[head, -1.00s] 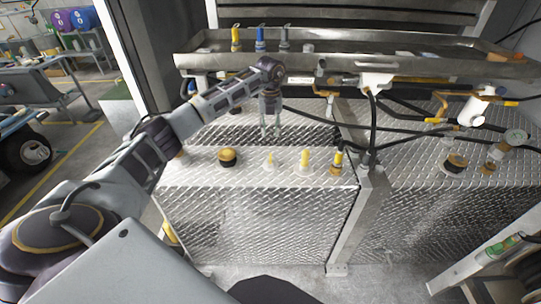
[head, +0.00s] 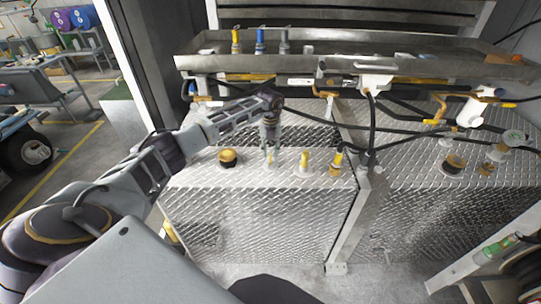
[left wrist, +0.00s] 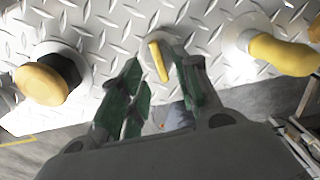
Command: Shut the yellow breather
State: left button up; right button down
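A row of yellow fittings stands on the near diamond-plate tank top. In the left wrist view this breather (left wrist: 159,61) is a thin yellow bar on a pale round base, tilted slightly in the picture. The fingers of my left gripper (left wrist: 160,70) are open, one on each side of it. I cannot tell whether either finger touches it. My right gripper is not in view.
A black-and-orange cap (head: 228,157) stands left of the breather. A larger yellow fitting (head: 304,161) and a yellow-and-black one (head: 337,163) stand to the right. A metal tray (head: 350,62) with hoses below it overhangs behind. A vertical post (head: 352,225) is at the right.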

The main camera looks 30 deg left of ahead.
aim_at(271, 158)
pick_arm(q)
jog(key=shift+f, duration=1.9)
jog(key=shift+c, duration=0.2)
grip_shut()
